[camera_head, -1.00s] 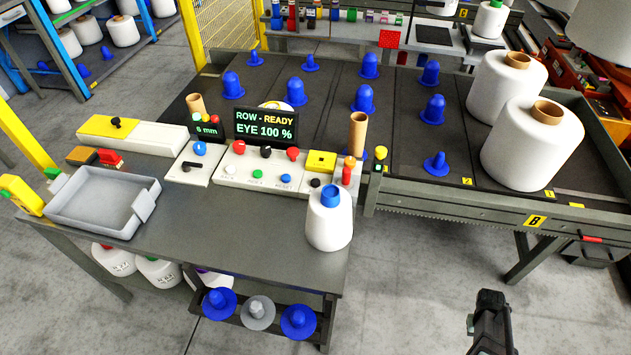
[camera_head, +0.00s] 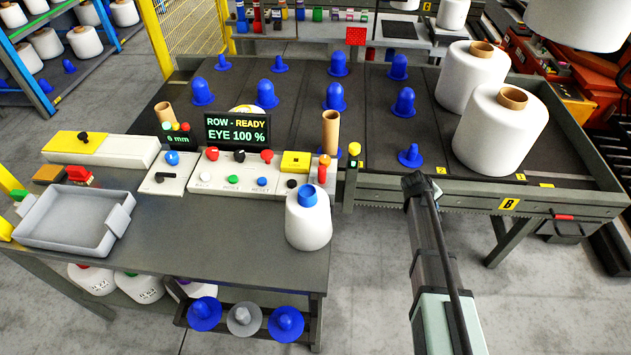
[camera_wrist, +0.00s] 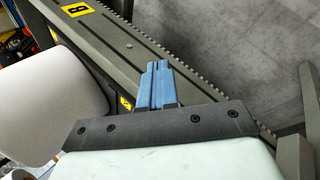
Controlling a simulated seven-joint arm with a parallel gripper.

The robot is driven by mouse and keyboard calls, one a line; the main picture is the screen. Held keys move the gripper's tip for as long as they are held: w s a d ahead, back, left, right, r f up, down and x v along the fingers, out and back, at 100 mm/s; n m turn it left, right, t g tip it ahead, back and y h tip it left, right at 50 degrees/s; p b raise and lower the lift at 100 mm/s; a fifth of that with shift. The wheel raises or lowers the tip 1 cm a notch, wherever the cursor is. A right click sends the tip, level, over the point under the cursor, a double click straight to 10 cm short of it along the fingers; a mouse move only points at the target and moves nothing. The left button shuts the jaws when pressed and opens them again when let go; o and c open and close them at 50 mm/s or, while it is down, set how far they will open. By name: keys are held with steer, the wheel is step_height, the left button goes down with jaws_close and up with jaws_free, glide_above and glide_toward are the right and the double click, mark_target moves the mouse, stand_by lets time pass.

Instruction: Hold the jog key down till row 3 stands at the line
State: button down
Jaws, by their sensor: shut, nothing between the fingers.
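The control panel (camera_head: 236,172) on the bench carries red and black knobs above a white button (camera_head: 205,181), a green button (camera_head: 233,180) and a blue button (camera_head: 262,182); their labels are too small to read, so I cannot tell which is the jog key. The display (camera_head: 237,130) reads "ROW - READY" and "EYE 100 %". The bed (camera_head: 380,130) behind holds blue pegs and white bobbins, with yellow tags 1 and 2 on its front edge. My gripper (camera_head: 415,182) is right of the panel, by the bed's front edge, shut and empty; its blue fingers (camera_wrist: 157,68) are together in the wrist view.
A white cone with a blue top (camera_head: 308,220) stands at the bench's right corner. A brown tube (camera_head: 330,132) stands behind it. Two large white bobbins (camera_head: 500,130) stand on the bed's right. A grey tray (camera_head: 72,220) is on the left. Open floor lies before the bed.

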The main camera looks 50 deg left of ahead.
steer(key=s+a+r+n+t+y, duration=0.2)
steer(key=s+a+r, duration=0.1)
steer(key=a+r, duration=0.85)
steer(key=s+a+r+n+t+y, duration=0.1)
steer(key=s+a+r+n+t, duration=0.15)
steer(key=a+r, duration=0.95)
steer(key=s+a+r+n+y, duration=0.15)
steer(key=s+a+r, duration=0.25)
steer(key=s+a, duration=0.55)
steer(key=n+g+h, duration=0.3)
steer(key=n+h, duration=0.1)
glide_above(289, 184)
steer(key=shift+f+t, duration=0.25)
steer(key=shift+f, duration=0.35)
steer(key=shift+f, duration=0.15)
steer(key=shift+f, duration=4.3)
steer(key=shift+f, duration=0.15)
